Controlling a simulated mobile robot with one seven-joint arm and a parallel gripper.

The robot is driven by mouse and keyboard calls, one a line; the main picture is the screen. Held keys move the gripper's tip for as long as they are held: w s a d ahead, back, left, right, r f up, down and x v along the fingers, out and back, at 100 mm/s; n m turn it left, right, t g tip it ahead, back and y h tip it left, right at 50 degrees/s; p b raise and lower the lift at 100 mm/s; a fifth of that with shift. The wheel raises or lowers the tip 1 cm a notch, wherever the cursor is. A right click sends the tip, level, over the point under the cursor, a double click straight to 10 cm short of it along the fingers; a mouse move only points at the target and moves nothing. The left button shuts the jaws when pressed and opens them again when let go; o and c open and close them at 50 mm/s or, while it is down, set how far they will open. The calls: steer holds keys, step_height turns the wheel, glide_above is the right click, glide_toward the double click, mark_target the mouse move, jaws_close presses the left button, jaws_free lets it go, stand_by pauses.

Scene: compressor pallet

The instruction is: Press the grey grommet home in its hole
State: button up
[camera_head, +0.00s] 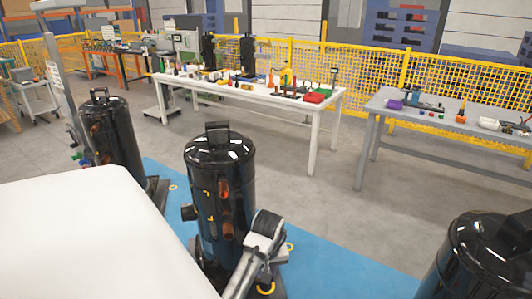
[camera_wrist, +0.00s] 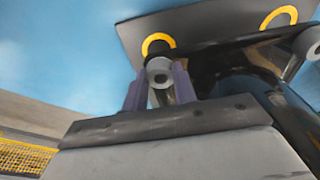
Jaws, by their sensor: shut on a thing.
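My gripper (camera_wrist: 159,88) shows in the wrist view with its two purple fingers closed on the grey grommet (camera_wrist: 159,71). The grommet is a short round piece with a dark centre hole. Its end overlaps the lower edge of a yellow ring (camera_wrist: 157,40) on a dark plate (camera_wrist: 200,22). I cannot tell whether the grommet touches the plate or sits in a hole. In the head view my arm (camera_head: 262,242) reaches down in front of the middle black compressor (camera_head: 218,172). The fingertips and grommet cannot be made out there.
A second round grey piece (camera_wrist: 312,42) and another yellow ring (camera_wrist: 279,17) are at right in the wrist view. Black compressors stand left (camera_head: 112,137) and right (camera_head: 485,262) on the blue pallet (camera_head: 345,277). A white table (camera_head: 270,98) and grey bench (camera_head: 400,108) stand behind open floor.

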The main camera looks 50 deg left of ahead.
steer(key=shift+f, duration=0.2)
steer(key=o, duration=1.1)
steer(key=shift+r, duration=0.1)
steer(key=r, duration=0.4)
steer(key=d+r, duration=0.1)
steer(key=r, duration=0.4)
steer(key=r+p, duration=0.1)
steer(key=r, duration=0.3)
steer(key=shift+s+d+r, duration=0.2)
steer(key=shift+s+r, duration=0.15)
